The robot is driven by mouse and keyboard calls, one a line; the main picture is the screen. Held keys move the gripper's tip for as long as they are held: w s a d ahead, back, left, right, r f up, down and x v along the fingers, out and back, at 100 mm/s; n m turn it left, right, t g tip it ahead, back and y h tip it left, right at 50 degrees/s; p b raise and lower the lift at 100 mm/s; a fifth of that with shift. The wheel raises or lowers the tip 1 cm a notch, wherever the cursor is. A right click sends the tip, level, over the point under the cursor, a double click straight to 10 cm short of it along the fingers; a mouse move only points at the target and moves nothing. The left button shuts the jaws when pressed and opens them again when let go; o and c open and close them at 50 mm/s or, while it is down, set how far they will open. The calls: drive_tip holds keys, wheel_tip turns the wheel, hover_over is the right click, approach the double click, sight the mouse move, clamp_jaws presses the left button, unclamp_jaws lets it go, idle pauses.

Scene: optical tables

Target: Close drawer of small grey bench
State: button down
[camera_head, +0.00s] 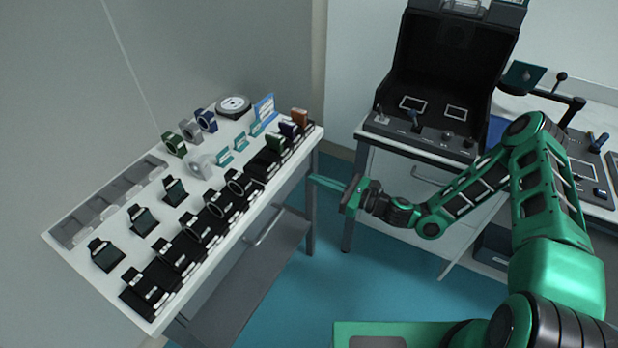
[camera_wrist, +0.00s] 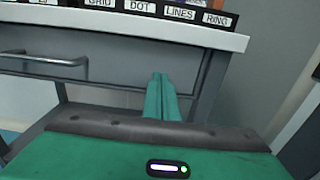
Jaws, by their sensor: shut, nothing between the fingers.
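The small grey bench (camera_head: 52,236) stands at the left in the head view, with a white top and grey legs. Its drawer front (camera_wrist: 115,70) is a grey panel under the top in the wrist view. A metal bar handle (camera_head: 266,226) is on it; this handle also shows at the left in the wrist view (camera_wrist: 45,59). The drawer front looks close under the top, and I cannot tell whether a gap remains. My gripper (camera_head: 318,182) is shut and empty, beside the bench's right end. In the wrist view its green fingers (camera_wrist: 161,82) point at the drawer front's right part, right of the handle.
The bench top holds rows of black optic mounts (camera_head: 200,228), grey trays (camera_head: 105,200) and tape-like rings (camera_head: 174,143). A grey lower shelf (camera_head: 250,275) is under it. A black open case (camera_head: 440,75) stands on another bench at the right. Blue floor (camera_head: 325,270) is clear between.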

drive_tip(key=v, duration=1)
drive_tip(key=s+d+r+n+g+h, duration=0.4)
drive_tip(key=s+d+n+h, duration=0.15)
drive_tip(key=d+n, duration=0.35)
drive_tip(key=s+d+r+n+g+h, duration=0.3)
drive_tip(key=s+d+n+g+h, duration=0.3)
drive_tip(key=d, duration=0.4)
drive_tip(key=s+d+r+n+t+h, duration=0.1)
drive_tip(key=s+d+r+h, duration=0.1)
drive_tip(key=s+d+r, duration=0.4)
drive_tip(key=s+d+r+t+h, duration=0.1)
drive_tip(key=s+d+r+h, duration=0.1)
drive_tip(key=s+d+r, duration=0.5)
drive_tip(key=s+r, duration=0.6)
drive_tip(key=s, duration=0.1)
drive_tip(key=shift+n, duration=0.4)
drive_tip(key=shift+h, duration=0.25)
